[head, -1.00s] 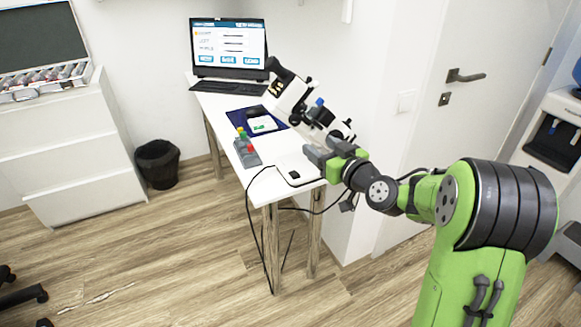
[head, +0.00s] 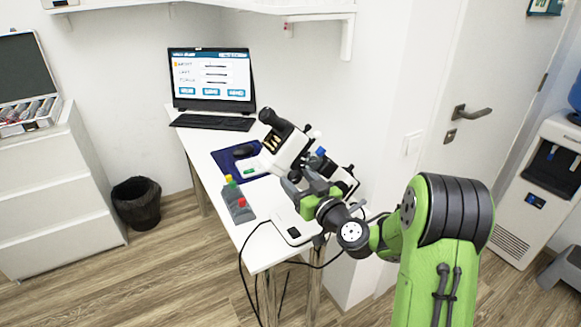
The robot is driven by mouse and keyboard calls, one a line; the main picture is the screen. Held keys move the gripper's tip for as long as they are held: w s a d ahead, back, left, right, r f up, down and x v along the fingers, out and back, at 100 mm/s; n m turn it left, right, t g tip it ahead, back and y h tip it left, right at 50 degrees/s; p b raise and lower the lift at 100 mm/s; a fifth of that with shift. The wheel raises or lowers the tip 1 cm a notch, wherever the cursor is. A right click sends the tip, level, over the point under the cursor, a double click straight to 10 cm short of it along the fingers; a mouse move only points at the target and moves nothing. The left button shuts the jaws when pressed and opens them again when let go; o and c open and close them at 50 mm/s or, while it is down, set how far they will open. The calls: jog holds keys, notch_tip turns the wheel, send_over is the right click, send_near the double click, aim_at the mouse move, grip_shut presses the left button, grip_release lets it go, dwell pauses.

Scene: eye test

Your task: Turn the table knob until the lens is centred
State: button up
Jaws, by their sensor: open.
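A white and black lens instrument (head: 283,146) with a dark eyepiece stands on the right side of the white table (head: 213,152). I cannot tell which knob is the table knob. The lens is not visible. My gripper (head: 291,186) is open, in front of the instrument's lower body and left of the blue knob. Its fingers and the arm hide part of the instrument; contact cannot be told.
A black cable hangs off the near edge. A wall adjoins the table's right side.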

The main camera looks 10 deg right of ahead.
jog(key=shift+r, duration=0.1)
jog(key=shift+s, duration=0.1)
jog(key=shift+c, duration=0.6)
jog(key=c, duration=0.9)
jog(key=shift+m+b, duration=0.6)
jog(key=shift+b, duration=0.15)
jog(key=shift+m, duration=0.4)
jog(key=o, duration=1)
